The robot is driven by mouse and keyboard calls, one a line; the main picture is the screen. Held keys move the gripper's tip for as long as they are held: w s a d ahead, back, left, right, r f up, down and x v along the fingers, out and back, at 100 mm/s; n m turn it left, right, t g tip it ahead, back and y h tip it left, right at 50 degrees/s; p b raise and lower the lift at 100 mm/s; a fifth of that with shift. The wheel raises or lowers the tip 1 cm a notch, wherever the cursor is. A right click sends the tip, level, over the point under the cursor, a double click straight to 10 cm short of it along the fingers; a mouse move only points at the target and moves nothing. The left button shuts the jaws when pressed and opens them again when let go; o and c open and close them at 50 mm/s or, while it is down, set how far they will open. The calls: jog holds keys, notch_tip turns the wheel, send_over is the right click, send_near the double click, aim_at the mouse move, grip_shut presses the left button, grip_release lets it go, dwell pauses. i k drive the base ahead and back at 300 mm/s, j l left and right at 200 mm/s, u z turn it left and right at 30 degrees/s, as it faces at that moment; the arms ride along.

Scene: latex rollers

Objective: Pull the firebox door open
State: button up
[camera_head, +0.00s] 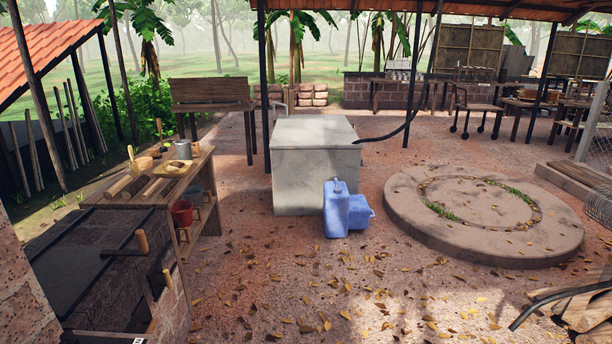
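A low brick stove-like block with a dark metal top (75,262) stands at the lower left. A wooden handle (142,242) stands upright at its right edge. A second wooden handle (168,279) sticks out lower, on the block's right side. My gripper is not in view.
A wooden workbench (163,190) with pots and tools adjoins the block. A pale box (312,180) with blue jerrycans (345,209) stands mid-yard. A round slab (420,215) lies right; stacked wood (585,305) is lower right. The leaf-strewn ground (300,290) between is clear.

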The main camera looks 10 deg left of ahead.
aim_at(60, 273)
jog(key=i+u, duration=0.3)
jog(key=i, duration=0.45)
jog(key=i+l+u, duration=0.25)
jog(key=i, duration=0.45)
jog(key=i+u, duration=0.45)
jog(key=i+l+u, duration=0.65)
jog(key=i+u, duration=0.3)
jog(key=u, duration=1.15)
jog(key=i+j+z, duration=0.2)
jog(key=i, duration=0.25)
jog(key=i+j+z, duration=0.15)
jog(key=i+j, duration=0.25)
